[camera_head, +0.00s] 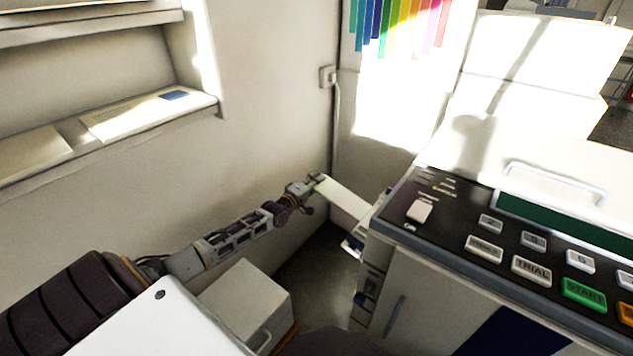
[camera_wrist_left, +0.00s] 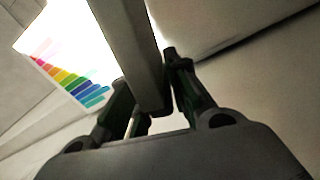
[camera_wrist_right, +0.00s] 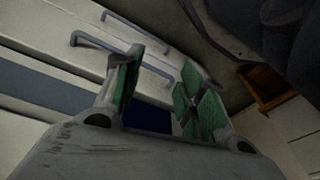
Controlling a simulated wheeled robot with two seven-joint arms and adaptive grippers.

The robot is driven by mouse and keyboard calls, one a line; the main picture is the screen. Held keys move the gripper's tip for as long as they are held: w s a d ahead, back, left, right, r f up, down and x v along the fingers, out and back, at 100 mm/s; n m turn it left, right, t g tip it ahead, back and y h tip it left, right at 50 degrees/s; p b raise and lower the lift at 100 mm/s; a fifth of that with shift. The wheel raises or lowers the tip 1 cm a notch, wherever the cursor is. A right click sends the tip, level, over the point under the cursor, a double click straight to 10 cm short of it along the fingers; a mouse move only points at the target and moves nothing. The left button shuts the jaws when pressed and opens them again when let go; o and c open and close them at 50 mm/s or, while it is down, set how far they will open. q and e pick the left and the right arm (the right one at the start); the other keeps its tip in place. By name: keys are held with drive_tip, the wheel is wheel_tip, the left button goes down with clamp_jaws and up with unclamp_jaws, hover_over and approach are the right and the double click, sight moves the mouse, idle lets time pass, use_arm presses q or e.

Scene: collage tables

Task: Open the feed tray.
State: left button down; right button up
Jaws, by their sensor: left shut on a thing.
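The feed tray (camera_head: 345,203) shows in the head view as a pale flat panel sticking out from the left side of the copier (camera_head: 418,285). My left gripper (camera_head: 318,184) is at the panel's outer end, shut on it. In the left wrist view the panel (camera_wrist_left: 126,45) runs between the fingers of the left gripper (camera_wrist_left: 150,92). The fingers hide part of its edge. My right gripper (camera_wrist_right: 160,95) is open and empty in the right wrist view, and is out of the head view.
The copier's button panel (camera_head: 484,249) fills the lower right. A wall shelf (camera_head: 150,118) is at the left and a white drawer unit (camera_head: 250,300) stands below my left arm. The right wrist view shows cabinet handles (camera_wrist_right: 125,55) behind the fingers.

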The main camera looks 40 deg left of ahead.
use_arm(q)
drive_tip(key=shift+a+f+n+b, duration=0.15)
drive_tip(key=shift+f+n+b, duration=0.15)
drive_tip(key=shift+f+b, duration=0.55)
drive_tip(key=shift+n, duration=0.3)
wheel_tip(320, 180, down, 6)
drive_tip(key=b, duration=0.4)
drive_tip(key=shift+s+a+r, duration=0.1)
use_arm(e)
wheel_tip(320, 180, up, 7)
drive_tip(key=a+t+y, duration=0.1)
drive_tip(key=shift+w+a+r+t, duration=0.15)
drive_tip(key=shift+w+a+t, duration=0.25)
drive_tip(key=shift+w, duration=0.05)
use_arm(q)
drive_tip(key=shift+s+f, duration=0.1)
drive_tip(key=shift+f, duration=0.1)
drive_tip(key=c, duration=1.4)
unclamp_jaws()
drive_tip(key=shift+r, duration=0.25)
use_arm(e)
drive_tip(key=shift+w, duration=0.1)
